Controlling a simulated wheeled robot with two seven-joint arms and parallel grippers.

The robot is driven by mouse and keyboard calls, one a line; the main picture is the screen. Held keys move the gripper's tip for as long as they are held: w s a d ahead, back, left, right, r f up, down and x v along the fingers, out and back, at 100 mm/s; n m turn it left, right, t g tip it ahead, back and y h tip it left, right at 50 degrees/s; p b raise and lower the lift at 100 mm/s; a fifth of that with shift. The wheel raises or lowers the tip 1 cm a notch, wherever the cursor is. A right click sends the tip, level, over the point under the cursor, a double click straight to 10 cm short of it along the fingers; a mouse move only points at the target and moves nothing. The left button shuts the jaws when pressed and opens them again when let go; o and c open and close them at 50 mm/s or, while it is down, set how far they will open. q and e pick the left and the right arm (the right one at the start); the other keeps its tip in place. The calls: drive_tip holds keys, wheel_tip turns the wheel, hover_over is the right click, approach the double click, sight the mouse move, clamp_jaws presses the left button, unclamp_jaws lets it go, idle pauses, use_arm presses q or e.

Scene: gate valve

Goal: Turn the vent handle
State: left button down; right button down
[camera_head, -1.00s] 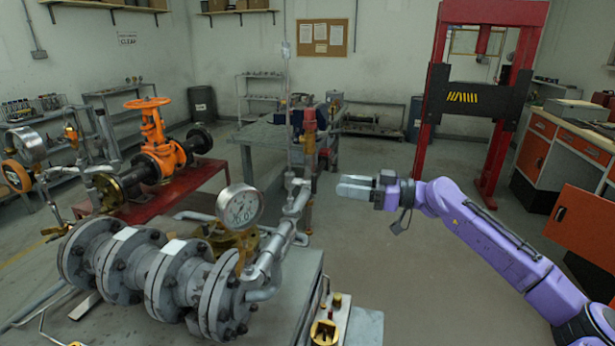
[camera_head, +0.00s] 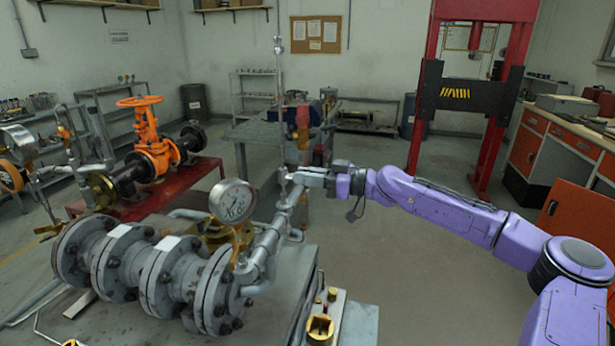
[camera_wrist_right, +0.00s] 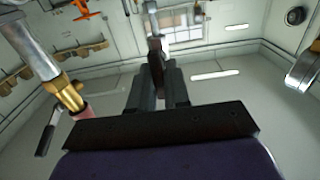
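My right gripper (camera_head: 287,175) has its fingertips at the upright grey piping behind the pressure gauge (camera_head: 234,201). In the right wrist view its two dark fingers (camera_wrist_right: 158,85) stand a little apart. A thin brownish piece (camera_wrist_right: 157,62) shows between them and looks like the vent handle. I cannot tell whether the fingers touch it. In the head view the handle is hidden or too small to make out. My left gripper is not in view.
A large grey flanged valve body (camera_head: 150,268) lies on the bench at the front left. A red-topped brass fitting (camera_head: 303,118) stands behind my gripper. An orange valve (camera_head: 150,145) stands further left.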

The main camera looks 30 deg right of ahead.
drive_tip(key=shift+m, duration=0.3)
drive_tip(key=m, duration=0.2)
drive_tip(key=shift+w+d+m+b, duration=0.1)
drive_tip(key=shift+m+b, duration=0.3)
drive_tip(key=m+p, duration=0.1)
drive_tip(key=m, duration=0.8)
drive_tip(key=m+p, duration=0.1)
drive_tip(key=m, duration=0.4)
drive_tip(key=shift+w+d+f+p, duration=0.15)
drive_tip(key=shift+d+f+p, duration=0.05)
drive_tip(key=shift+f+p, duration=0.2)
drive_tip(key=shift+m, duration=0.4)
drive_tip(key=c, duration=1.2)
unclamp_jaws()
